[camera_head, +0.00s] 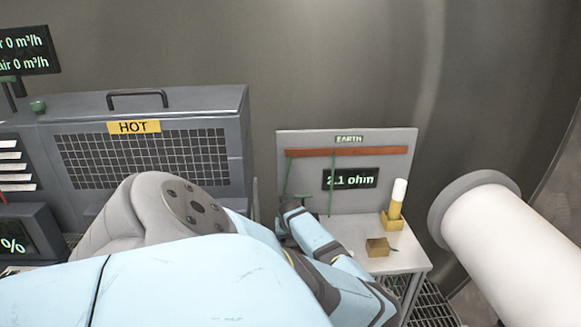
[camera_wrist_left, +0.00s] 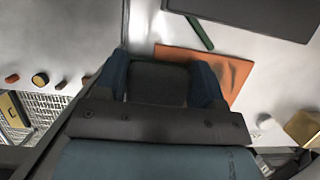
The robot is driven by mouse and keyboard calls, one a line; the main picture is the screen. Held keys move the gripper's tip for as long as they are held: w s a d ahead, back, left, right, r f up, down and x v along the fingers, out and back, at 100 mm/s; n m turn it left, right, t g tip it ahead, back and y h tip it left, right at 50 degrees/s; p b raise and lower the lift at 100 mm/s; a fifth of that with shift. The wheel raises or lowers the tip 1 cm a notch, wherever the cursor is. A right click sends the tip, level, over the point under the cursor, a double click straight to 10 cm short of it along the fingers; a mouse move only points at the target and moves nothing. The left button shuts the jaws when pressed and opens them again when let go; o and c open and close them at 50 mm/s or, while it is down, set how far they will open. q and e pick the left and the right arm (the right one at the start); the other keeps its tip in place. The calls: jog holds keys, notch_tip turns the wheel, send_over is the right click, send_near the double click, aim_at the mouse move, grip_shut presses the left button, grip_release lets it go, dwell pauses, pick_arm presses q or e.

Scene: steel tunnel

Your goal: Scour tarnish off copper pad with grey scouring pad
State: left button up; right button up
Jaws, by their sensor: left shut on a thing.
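My left gripper (camera_wrist_left: 160,82) is shut on the grey scouring pad (camera_wrist_left: 158,84), which shows as a dark grey block between its two blue-and-black fingers. The orange copper pad (camera_wrist_left: 222,66) lies on the pale surface, partly behind the gripper and the grey pad. Its right side shows uneven, darker shading. I cannot tell whether the grey pad touches it. In the head view my left arm reaches over the small white table, with the gripper (camera_head: 287,206) at its left side in front of the board. The copper pad is hidden there by my arm. My right gripper is not in view.
The EARTH board (camera_head: 400,180) with a copper bar, green leads and a display backs the white table (camera_head: 415,258). A brass block (camera_head: 378,247) and a yellow holder (camera_head: 392,220) with a white-topped bottle stand right. A white pipe (camera_head: 500,235) and HOT cabinet (camera_head: 150,155) flank the table.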

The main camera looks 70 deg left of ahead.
pick_arm(q)
jog(key=shift+w+d, duration=0.3)
jog(key=shift+w, duration=0.6)
jog(key=shift+w+d, duration=0.25)
jog(key=shift+w, duration=0.6)
jog(key=shift+w+d+f+b, duration=0.1)
jog(key=shift+w+d+b, duration=0.2)
jog(key=shift+w, duration=0.45)
jog(key=shift+w+d+b, duration=0.15)
jog(key=shift+w+b, duration=0.1)
jog(key=shift+w, duration=0.45)
jog(key=shift+w+d+b, duration=0.3)
jog(key=shift+w, duration=0.7)
jog(key=shift+w+d+b, duration=0.25)
jog(key=shift+w, duration=0.7)
jog(key=shift+r+p, duration=2)
jog(key=shift+r, duration=1.1)
notch_tip(320, 180, up, 3)
jog(key=shift+p, duration=0.95)
